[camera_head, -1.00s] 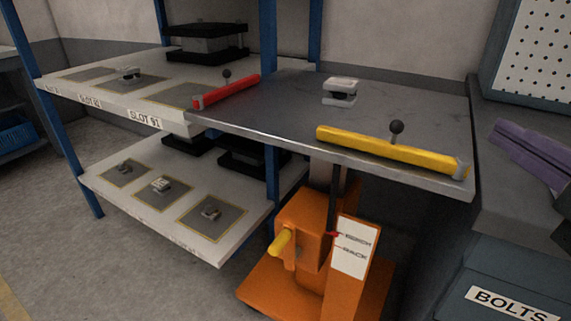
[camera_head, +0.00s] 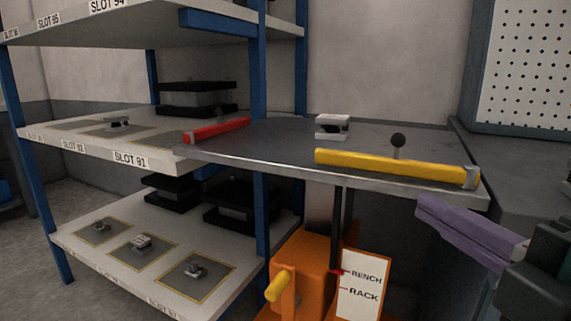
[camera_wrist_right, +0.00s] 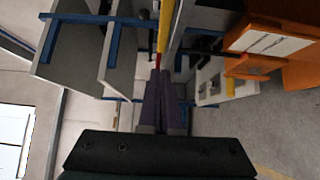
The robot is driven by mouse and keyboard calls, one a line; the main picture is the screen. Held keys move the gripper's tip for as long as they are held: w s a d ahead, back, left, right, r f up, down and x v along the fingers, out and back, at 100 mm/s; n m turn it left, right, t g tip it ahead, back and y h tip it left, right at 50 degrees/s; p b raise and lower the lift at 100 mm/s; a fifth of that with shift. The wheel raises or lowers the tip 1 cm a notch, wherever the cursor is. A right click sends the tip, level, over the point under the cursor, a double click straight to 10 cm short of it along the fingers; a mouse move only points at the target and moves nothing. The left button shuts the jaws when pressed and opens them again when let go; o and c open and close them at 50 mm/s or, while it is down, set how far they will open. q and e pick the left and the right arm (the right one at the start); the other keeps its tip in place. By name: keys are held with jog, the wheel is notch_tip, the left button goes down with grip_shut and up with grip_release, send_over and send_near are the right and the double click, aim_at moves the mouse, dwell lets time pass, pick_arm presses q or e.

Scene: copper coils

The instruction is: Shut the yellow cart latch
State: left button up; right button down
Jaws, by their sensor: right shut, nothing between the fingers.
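The yellow cart latch (camera_head: 390,167) is a long bar along the front edge of the grey cart top (camera_head: 280,150). A black ball knob (camera_head: 398,141) stands up behind it, and a grey bracket (camera_head: 471,177) sits at its right end. The yellow bar also shows at the top of the right wrist view (camera_wrist_right: 165,28). My right gripper (camera_head: 424,207), with purple fingers, is just below and in front of the latch's right part, apart from it. Its fingers (camera_wrist_right: 160,78) are together and empty. My left gripper is out of view.
The orange lift (camera_head: 300,262) is below. A grey bench (camera_head: 520,165) stands close on the right.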

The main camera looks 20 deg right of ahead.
jog(key=p, duration=0.2)
send_near(369, 160)
jog(key=w+a, duration=0.3)
jog(key=w+d, duration=0.2)
jog(key=shift+w+d, duration=0.2)
jog(key=shift+d, duration=0.1)
jog(key=shift+w+d, duration=0.3)
jog(key=shift+d, duration=0.05)
jog(key=shift+w+h, duration=0.1)
jog(key=shift+h, duration=0.2)
